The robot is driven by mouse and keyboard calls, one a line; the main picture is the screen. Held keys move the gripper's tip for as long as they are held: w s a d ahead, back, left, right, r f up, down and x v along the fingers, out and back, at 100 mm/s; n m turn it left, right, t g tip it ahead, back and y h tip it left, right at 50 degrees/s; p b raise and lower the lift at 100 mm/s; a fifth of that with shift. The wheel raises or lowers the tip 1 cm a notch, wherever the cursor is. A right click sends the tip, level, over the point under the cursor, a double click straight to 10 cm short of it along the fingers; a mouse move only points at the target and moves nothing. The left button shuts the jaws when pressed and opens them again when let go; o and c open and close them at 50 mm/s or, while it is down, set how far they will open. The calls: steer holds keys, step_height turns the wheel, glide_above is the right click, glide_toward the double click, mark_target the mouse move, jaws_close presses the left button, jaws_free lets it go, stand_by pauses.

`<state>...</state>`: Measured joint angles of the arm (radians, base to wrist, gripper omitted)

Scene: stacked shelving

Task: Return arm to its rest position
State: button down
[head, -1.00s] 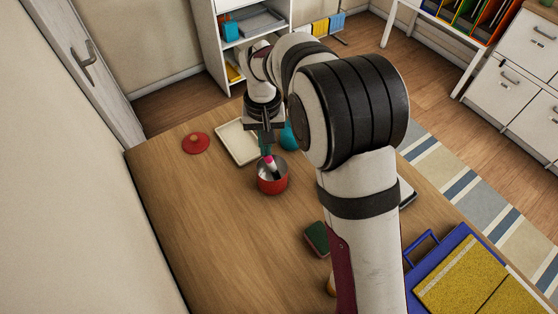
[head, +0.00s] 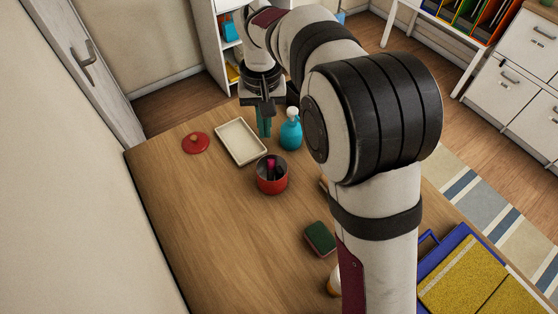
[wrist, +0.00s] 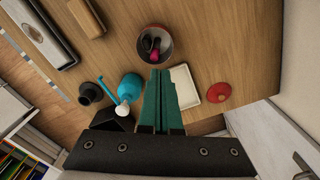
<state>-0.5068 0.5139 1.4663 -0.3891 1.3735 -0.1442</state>
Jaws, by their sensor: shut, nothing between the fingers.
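My gripper (head: 264,130) hangs above the table between the white tray and the teal spray bottle in the head view. Its green fingers (wrist: 160,85) are together with nothing between them. A red pot (head: 271,182) stands nearer the head camera, apart from the fingers. It holds a pink and dark item (head: 272,167), also seen inside the pot in the wrist view (wrist: 154,46). My arm crosses the right half of the head view and hides part of the table.
A white tray (head: 232,150), red lid (head: 195,142) and teal spray bottle (head: 291,130) surround the gripper. A green sponge (head: 320,238) lies nearer the camera. A blue-edged board with yellow panels (head: 470,280) is at the right. The table's left front is clear.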

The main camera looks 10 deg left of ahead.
stand_by(0.3)
steer(key=s+d+r+m+y, duration=0.1)
steer(key=s+d+r+m, duration=0.2)
steer(key=s+d, duration=0.4)
steer(key=s+d+r+m, duration=0.2)
steer(key=s+d, duration=0.6)
steer(key=s+d+f+m, duration=0.3)
steer(key=s, duration=0.8)
steer(key=shift+m+y, duration=0.3)
steer(key=shift+y, duration=0.1)
